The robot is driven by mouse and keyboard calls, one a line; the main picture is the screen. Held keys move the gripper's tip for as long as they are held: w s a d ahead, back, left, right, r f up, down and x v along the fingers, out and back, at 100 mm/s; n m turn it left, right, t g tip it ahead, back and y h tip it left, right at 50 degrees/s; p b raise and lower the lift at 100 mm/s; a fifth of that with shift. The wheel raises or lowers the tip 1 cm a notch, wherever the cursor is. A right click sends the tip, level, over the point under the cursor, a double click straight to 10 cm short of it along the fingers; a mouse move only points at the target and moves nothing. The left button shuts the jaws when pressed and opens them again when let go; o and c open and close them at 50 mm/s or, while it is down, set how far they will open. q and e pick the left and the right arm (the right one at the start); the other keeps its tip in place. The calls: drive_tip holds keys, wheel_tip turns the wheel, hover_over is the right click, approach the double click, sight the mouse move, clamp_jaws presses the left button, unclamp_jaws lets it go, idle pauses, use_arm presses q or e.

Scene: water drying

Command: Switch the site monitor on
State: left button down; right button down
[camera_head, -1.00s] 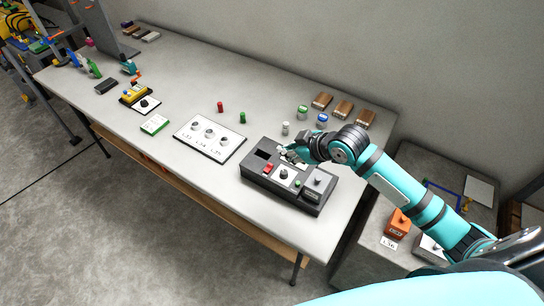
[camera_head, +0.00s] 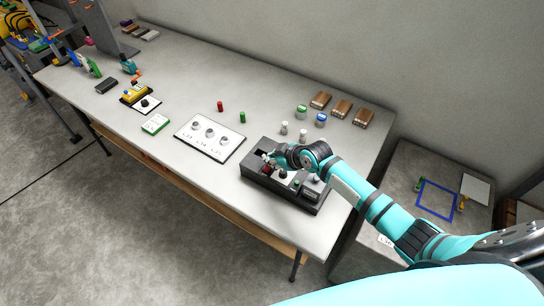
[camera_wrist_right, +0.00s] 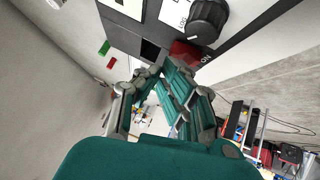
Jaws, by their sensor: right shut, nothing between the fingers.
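The site monitor appears to be the dark grey box (camera_head: 318,209) at the front right of the table. It has white panels, a black knob (camera_wrist_right: 208,18) and a red switch (camera_wrist_right: 186,52) with "ON" marked beside it. My right gripper (camera_head: 267,160) is over the left part of the box, at the red switch, and partly covers it in the head view. In the wrist view its shut, empty fingertips (camera_wrist_right: 158,72) are close to the red switch; I cannot tell whether they touch it. The switch's position is unclear. My left gripper is not in view.
A white plate with three round sockets (camera_head: 210,139) lies left of the box. Several jars and brown blocks (camera_head: 342,108) are at the back right. A side table with a blue frame (camera_head: 436,199) is at the right.

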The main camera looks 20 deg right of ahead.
drive_tip(key=shift+w+d+f+b, duration=0.1)
drive_tip(key=shift+f+b, duration=0.15)
drive_tip(key=shift+b, duration=0.1)
drive_tip(key=shift+w+d+f+m+g+y+b, duration=0.2)
drive_tip(key=shift+d+f+m+g+y+b, duration=0.25)
drive_tip(key=shift+b, duration=0.75)
drive_tip(key=shift+a+r+p, duration=0.15)
drive_tip(key=shift+a+p, duration=0.05)
drive_tip(key=shift+p, duration=0.25)
drive_tip(key=shift+s+a+r+p, duration=0.2)
drive_tip(key=shift+s+a+p, duration=0.4)
drive_tip(key=shift+a+p, duration=0.15)
